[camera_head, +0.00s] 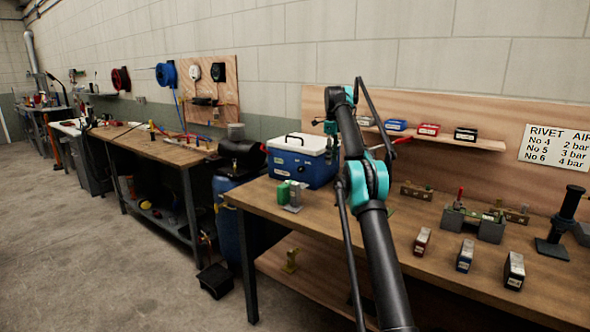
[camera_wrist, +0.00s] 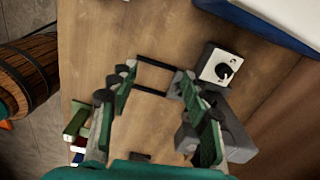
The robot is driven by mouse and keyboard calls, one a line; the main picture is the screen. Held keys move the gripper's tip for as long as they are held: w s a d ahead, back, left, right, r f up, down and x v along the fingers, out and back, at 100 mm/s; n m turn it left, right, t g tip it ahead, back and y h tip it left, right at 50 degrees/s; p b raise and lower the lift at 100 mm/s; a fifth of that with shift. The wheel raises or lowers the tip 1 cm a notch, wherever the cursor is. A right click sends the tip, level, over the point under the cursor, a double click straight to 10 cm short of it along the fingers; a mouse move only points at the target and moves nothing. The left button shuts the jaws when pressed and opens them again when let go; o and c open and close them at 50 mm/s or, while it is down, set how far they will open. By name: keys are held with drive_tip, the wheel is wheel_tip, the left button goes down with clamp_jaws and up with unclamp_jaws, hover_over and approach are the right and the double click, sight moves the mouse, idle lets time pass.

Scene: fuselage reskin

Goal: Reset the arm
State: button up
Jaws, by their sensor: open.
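My gripper (camera_wrist: 155,80) is open in the wrist view, its two green fingers spread apart over bare wooden bench top. Nothing is between the fingertips. A grey block with a white dial plate (camera_wrist: 221,67) lies beside and partly behind the right finger. In the head view my black and teal arm rises over the workbench (camera_head: 475,268). Its bent end and my small gripper (camera_head: 328,126) are near the blue cooler (camera_head: 297,163), above the bench. The jaw detail is too small to make out there.
Green and grey blocks (camera_head: 289,194) stand near the bench's left end. Small labelled boxes (camera_head: 465,255) and a clamp fixture (camera_head: 474,222) stand to the right of my arm. A shelf (camera_head: 435,140) with several boxes runs along the back board. Floor at left is open.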

drive_tip(key=s+d+f+n+t, duration=0.1)
drive_tip(key=s+f+n, duration=0.7)
drive_tip(key=s, duration=1.1)
drive_tip(key=s+d+f+n+t, duration=0.1)
drive_tip(key=s+f+n, duration=0.7)
drive_tip(key=s, duration=1)
drive_tip(key=s+d+f+n+t, duration=0.1)
drive_tip(key=s+f+n, duration=0.6)
drive_tip(key=s, duration=1.2)
wheel_tip(320, 180, down, 2)
drive_tip(key=shift+s+d+f+n+t, duration=0.3)
drive_tip(key=shift+n+t, duration=0.1)
drive_tip(key=shift+t, duration=0.2)
